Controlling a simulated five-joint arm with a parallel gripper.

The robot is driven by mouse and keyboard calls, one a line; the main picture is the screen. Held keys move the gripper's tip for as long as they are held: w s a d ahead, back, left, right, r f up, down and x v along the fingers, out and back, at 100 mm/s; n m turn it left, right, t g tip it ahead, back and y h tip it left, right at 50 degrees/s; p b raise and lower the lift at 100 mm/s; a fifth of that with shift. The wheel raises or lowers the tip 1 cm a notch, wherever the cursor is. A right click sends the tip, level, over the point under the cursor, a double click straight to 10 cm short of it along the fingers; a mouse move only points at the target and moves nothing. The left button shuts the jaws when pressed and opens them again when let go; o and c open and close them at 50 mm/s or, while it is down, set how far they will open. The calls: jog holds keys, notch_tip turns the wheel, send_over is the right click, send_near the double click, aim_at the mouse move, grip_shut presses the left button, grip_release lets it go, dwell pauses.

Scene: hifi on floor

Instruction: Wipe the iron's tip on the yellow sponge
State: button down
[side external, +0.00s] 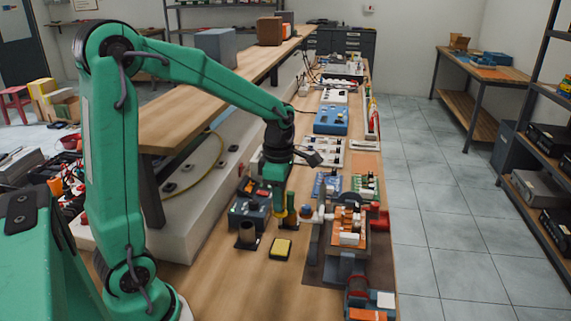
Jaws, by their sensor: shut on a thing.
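The yellow sponge (281,247) sits in a small dark tray on the wooden bench top. My gripper (278,196) points down above and behind the sponge, apart from it. It is shut on the iron (280,212), of which a small yellow part shows below the jaws. The iron's tip is too small to make out, and I cannot tell its exact gap to the sponge. A dark cylindrical holder (247,234) stands left of the sponge.
A dark station box (251,205) stands behind the holder. Right of my gripper is a clamped work stand (347,232) on a dark mat, with small boards behind it. Bare bench (255,290) lies in front of the sponge. A raised wooden shelf (190,110) runs along the left.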

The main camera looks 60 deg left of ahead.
jog(key=shift+s+d+r, duration=0.35)
jog(key=shift+r, duration=0.2)
jog(key=shift+f, duration=0.2)
jog(key=shift+f, duration=3.8)
jog(key=shift+w+a, duration=1.2)
jog(key=shift+a, duration=0.05)
jog(key=shift+s+d+f, duration=0.1)
jog(key=shift+s+d, duration=1.15)
jog(key=shift+s, duration=0.05)
jog(key=shift+w+a, duration=1.25)
jog(key=shift+w, duration=0.1)
notch_tip(320, 180, up, 8)
